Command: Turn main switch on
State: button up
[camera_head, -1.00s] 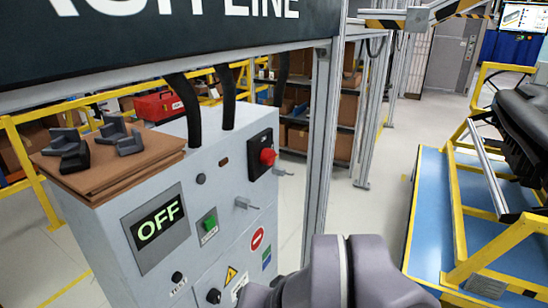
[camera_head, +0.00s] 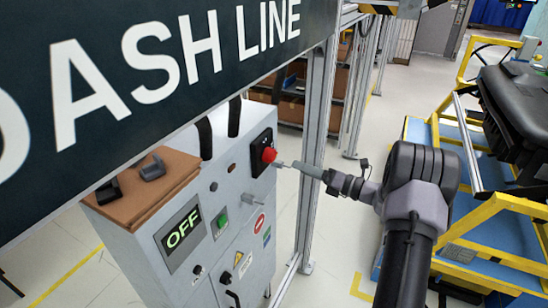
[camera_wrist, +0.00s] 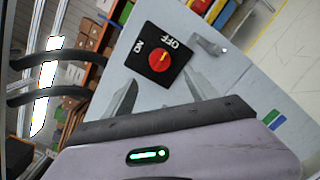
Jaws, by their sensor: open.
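The main switch is a red round knob (camera_head: 268,155) on a black plate (camera_head: 262,139), high on the right face of the grey cabinet (camera_head: 222,172). In the wrist view the red knob (camera_wrist: 164,60) has a yellow mark, and its plate (camera_wrist: 142,62) carries ON and OFF labels. The cabinet's display (camera_head: 182,232) reads OFF in green. My gripper (camera_head: 301,168) is just right of the knob in the head view. In the wrist view my gripper (camera_wrist: 158,92) is open and empty, its two fingers spread below the plate. I see no contact with the knob.
A metal handle (camera_wrist: 210,46) sticks out beside the switch plate. A green button (camera_head: 221,221) and another handle (camera_head: 252,203) are on the cabinet. A metal post (camera_head: 313,165) stands close behind my gripper. A blue and yellow platform (camera_head: 440,140) is at right.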

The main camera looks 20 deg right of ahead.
aim_at(273, 158)
jog(key=x, duration=1)
jog(key=shift+w+a, duration=0.25)
jog(key=shift+a, duration=0.05)
jog(key=shift+c, duration=0.5)
jog(key=c, duration=1.3)
